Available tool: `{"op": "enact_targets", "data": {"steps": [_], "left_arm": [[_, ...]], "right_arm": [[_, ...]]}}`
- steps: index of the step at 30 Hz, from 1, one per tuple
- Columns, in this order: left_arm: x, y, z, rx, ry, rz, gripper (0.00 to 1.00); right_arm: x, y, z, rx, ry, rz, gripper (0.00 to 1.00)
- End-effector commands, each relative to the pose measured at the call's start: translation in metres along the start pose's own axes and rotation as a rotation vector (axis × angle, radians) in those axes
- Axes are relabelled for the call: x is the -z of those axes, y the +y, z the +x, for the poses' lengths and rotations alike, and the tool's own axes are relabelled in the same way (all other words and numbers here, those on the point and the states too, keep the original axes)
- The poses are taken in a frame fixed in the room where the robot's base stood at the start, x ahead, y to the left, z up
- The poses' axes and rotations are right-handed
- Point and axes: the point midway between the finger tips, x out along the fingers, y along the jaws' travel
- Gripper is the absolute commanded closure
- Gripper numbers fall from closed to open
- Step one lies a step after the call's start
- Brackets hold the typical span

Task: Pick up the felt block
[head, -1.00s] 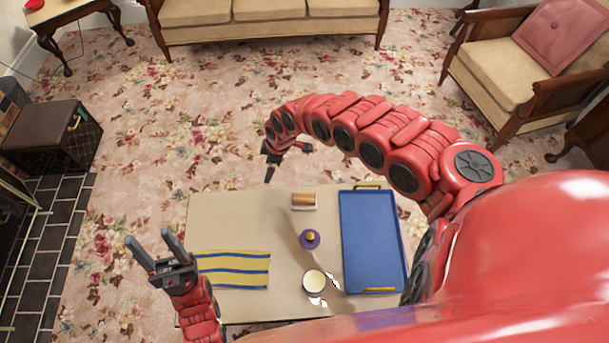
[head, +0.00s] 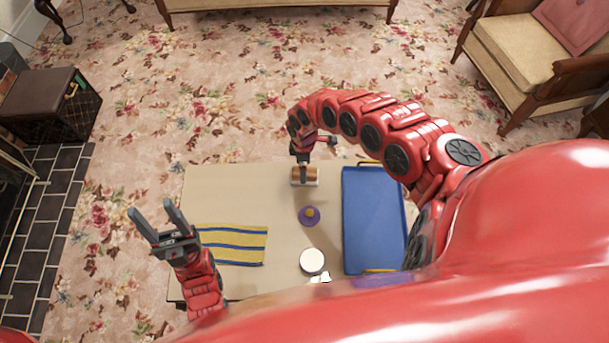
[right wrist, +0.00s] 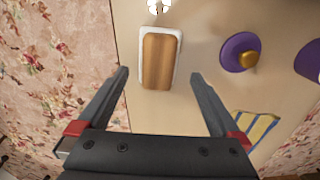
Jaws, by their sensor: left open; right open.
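The felt block (head: 304,182), brown on a white base, lies near the far edge of the table. In the right wrist view the felt block (right wrist: 161,58) lies ahead of the palm, its near end between the fingertips in the picture. My right gripper (right wrist: 160,75) is open and empty, one finger on each side; its height above the block is hard to judge. In the head view my right gripper (head: 304,166) partly covers the block from above. My left gripper (head: 154,208) is open and empty at the table's left side.
A purple round thing with a yellow knob (head: 309,215) stands close to the block. A white-topped round container (head: 312,261) is nearer me. A blue tray (head: 372,225) lies right; a yellow-and-blue striped cloth (head: 232,244) lies left. The table's (head: 230,195) far left is clear.

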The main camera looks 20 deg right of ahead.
Motion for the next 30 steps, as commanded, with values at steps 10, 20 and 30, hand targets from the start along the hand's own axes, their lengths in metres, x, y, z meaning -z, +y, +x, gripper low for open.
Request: {"op": "enact_targets", "data": {"steps": [10,20,30], "left_arm": [[-0.001,0.0,-0.006,0.0,0.0,0.0,0.45],[-0.001,0.0,-0.007,0.0,0.0,0.0,0.45],[-0.001,0.0,-0.007,0.0,0.0,0.0,0.45]], "right_arm": [[0.0,0.002,0.041,-0.001,0.007,0.003,0.0],[-0.003,0.003,0.05,-0.002,0.001,0.001,0.0],[-0.002,0.003,0.05,-0.002,0.001,0.002,0.47]]}}
